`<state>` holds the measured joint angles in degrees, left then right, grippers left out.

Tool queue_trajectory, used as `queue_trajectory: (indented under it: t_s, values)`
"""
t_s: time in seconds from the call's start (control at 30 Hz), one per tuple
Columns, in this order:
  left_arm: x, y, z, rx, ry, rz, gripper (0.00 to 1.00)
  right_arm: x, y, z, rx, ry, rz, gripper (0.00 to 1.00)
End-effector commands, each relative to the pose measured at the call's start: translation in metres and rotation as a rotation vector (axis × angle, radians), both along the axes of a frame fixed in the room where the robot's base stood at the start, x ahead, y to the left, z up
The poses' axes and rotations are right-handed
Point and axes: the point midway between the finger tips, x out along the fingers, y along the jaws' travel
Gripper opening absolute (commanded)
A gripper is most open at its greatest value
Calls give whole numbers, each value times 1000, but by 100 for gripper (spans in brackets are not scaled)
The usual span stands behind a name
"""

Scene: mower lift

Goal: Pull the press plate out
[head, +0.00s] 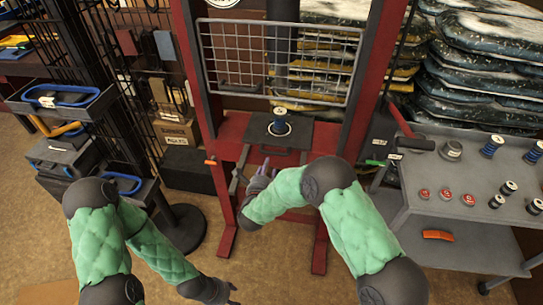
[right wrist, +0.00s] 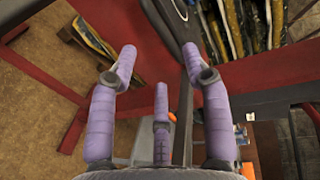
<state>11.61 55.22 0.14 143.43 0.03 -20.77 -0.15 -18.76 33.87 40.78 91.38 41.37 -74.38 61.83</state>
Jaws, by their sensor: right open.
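The press plate (head: 294,133) is a dark flat plate in the red press frame, below the wire guard. A blue spring (head: 279,122) stands upright on it. My right gripper (head: 262,172) is just in front of the plate, below its front edge. In the right wrist view its purple fingers (right wrist: 160,62) are spread apart. A dark bar (right wrist: 185,118) runs near them; I cannot tell whether they touch it. My left gripper (head: 230,291) is low at the front, away from the press, and its fingers are too small to judge.
The red press frame (head: 361,95) and wire guard (head: 278,60) surround the plate. A grey cart (head: 440,195) with springs and small red parts stands at right. A black rack with bins (head: 65,100) stands at left. Stacked bags (head: 490,60) are behind. The floor between is clear.

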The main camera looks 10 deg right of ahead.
Motion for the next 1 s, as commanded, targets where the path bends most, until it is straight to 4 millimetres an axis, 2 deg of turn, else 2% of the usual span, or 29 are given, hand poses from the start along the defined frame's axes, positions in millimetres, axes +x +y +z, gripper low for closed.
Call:
queue_trajectory:
  t_s: [0.53,0.73,1.0]
  values:
    - [0,0,-18,0,0,0,48,79,-27,-20,-3,4,1,49]
    - [0,0,-21,0,0,0,48,93,-31,-22,-3,4,2,49]
    - [0,0,-20,0,0,0,48,95,-32,-22,-3,5,3,49]
